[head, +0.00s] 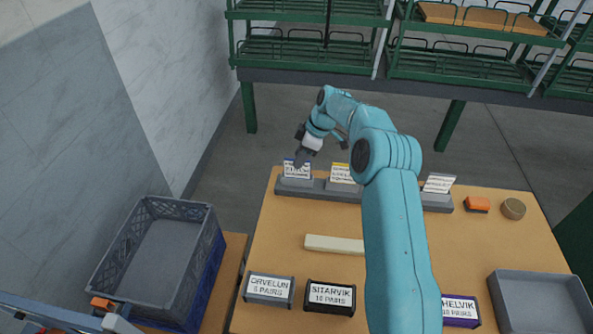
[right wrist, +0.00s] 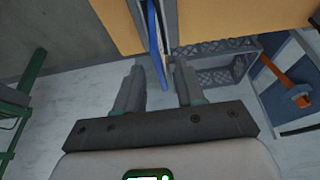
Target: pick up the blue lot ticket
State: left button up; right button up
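The blue lot ticket (head: 297,169) is a white printed card with a blue top edge. It stands at the left end of the grey ticket holder (head: 322,189) on the table. My right gripper (head: 301,160) is at the top of this ticket and hides part of it. In the right wrist view the ticket (right wrist: 157,45) shows nearly edge-on, blue. Its edge lies between the two spread fingers of the right gripper (right wrist: 158,82), with a gap on both sides. A yellow-topped ticket (head: 341,173) and a white ticket (head: 439,183) stand further right. My left gripper is not in view.
A pale bar (head: 334,244) lies mid-table. Labelled boxes (head: 269,290) line the front, and a grey tray (head: 541,302) sits front right. An orange object (head: 477,205) and a round tin (head: 513,209) are back right. A blue-grey crate (head: 157,258) stands left.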

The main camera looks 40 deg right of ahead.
aim_at(297, 171)
jog(key=p+x, duration=0.1)
jog(key=x, duration=0.3)
jog(key=shift+w+f, duration=0.2)
jog(key=shift+f, duration=0.05)
jog(key=shift+s+a+r, duration=0.15)
jog(key=shift+s+r, duration=0.05)
jog(key=shift+r, duration=0.05)
jog(key=shift+c, duration=0.6)
jog(key=shift+s, duration=0.1)
jog(key=c, duration=0.5)
grip_shut()
jog(key=shift+f, duration=0.1)
